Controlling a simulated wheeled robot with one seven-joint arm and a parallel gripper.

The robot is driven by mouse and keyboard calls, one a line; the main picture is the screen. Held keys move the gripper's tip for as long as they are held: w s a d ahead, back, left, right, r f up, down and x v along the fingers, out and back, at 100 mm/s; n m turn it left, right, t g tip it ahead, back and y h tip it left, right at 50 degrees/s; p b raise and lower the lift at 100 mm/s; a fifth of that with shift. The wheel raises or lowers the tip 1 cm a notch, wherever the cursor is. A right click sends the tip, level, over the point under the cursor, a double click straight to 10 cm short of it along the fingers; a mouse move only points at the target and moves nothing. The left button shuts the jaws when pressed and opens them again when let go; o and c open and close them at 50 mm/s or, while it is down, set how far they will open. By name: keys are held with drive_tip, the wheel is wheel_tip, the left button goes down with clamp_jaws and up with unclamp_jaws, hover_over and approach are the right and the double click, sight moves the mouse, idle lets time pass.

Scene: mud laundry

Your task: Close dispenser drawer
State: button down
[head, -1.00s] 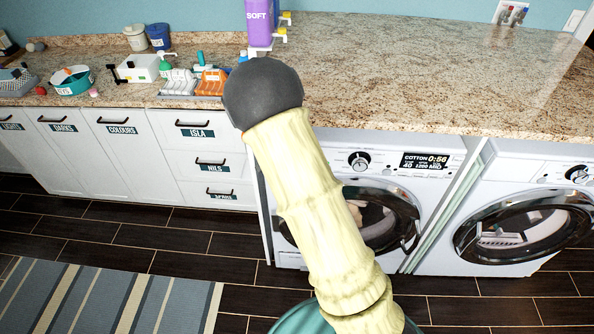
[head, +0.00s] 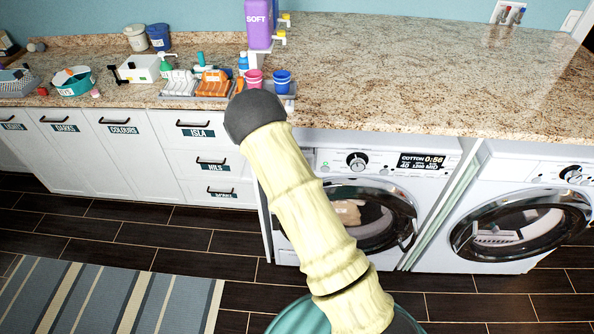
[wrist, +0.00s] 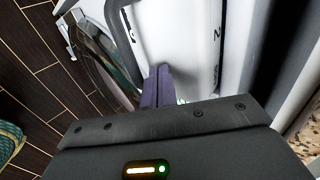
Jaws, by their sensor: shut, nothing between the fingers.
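The left washing machine (head: 385,162) stands under the counter, its display reading COTTON 0:56. My arm crosses the left part of its front in the head view, so the dispenser drawer there is largely hidden. In the wrist view, my gripper (wrist: 158,72) shows as purple fingers held together and empty. They point at a white surface with grey edging, which appears to be the dispenser drawer (wrist: 185,40), with a mark like a "2" to the right. I cannot tell how far it stands out, or whether the fingers touch it. In the head view my gripper is hidden.
A second washing machine (head: 530,215) stands on the right. The granite counter (head: 420,85) overhangs both. White cabinet drawers (head: 210,163) are left of the machines.

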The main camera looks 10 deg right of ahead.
drive_tip(key=w+b, duration=0.1)
drive_tip(key=w+d+b, duration=0.1)
drive_tip(key=w, duration=0.1)
drive_tip(key=shift+w+f, duration=0.1)
drive_tip(key=shift+f, duration=0.1)
drive_tip(key=shift+w+d+r, duration=0.1)
drive_tip(key=shift+w+d, duration=0.05)
drive_tip(key=shift+w, duration=0.2)
drive_tip(key=shift+r, duration=0.25)
drive_tip(key=shift+s+r, duration=0.1)
drive_tip(key=shift+r, duration=0.35)
drive_tip(key=p+v, duration=0.2)
drive_tip(key=v, duration=0.7)
drive_tip(key=shift+s+a+f+p, duration=0.25)
drive_tip(key=shift+s+p, duration=0.05)
drive_tip(key=shift+s, duration=0.15)
